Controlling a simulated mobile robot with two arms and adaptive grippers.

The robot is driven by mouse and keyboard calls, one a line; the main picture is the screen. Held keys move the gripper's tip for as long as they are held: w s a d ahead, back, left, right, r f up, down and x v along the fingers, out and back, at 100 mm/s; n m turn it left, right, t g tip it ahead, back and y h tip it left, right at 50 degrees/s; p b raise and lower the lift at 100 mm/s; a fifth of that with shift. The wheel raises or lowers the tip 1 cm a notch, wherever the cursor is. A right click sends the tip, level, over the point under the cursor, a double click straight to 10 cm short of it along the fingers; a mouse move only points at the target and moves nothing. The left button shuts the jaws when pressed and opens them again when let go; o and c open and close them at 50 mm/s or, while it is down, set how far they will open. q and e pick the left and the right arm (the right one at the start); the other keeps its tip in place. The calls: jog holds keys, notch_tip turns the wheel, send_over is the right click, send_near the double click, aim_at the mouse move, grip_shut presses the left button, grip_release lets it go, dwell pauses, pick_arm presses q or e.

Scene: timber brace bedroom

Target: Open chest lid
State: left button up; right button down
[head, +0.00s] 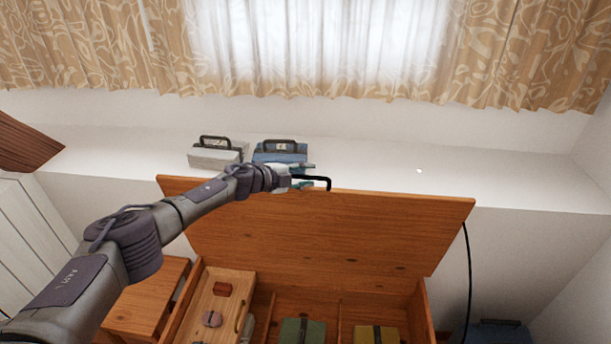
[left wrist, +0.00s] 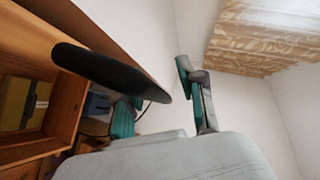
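The wooden chest lid (head: 330,232) stands raised, its upper edge close to the white ledge behind it. A black bar handle (head: 328,182) sticks out at that upper edge; it also shows large and dark in the left wrist view (left wrist: 108,72). My left gripper (head: 303,176) is at the handle, its teal-tipped fingers spread apart. In the left wrist view the fingers (left wrist: 156,92) are wide apart with the handle's end near the gap; I cannot tell if they touch it. The chest (head: 424,312) below is open. My right gripper is not in view.
A grey box (head: 214,158) and a blue box (head: 279,156) stand on the ledge (head: 400,170). Inside the chest are a wooden tray (head: 196,322), a green item (head: 303,331) and a yellow item (head: 376,335). A black cable (head: 468,270) hangs at right.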

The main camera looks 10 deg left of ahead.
pick_arm(q)
jog(key=v, duration=1.2)
jog(key=shift+f, duration=0.1)
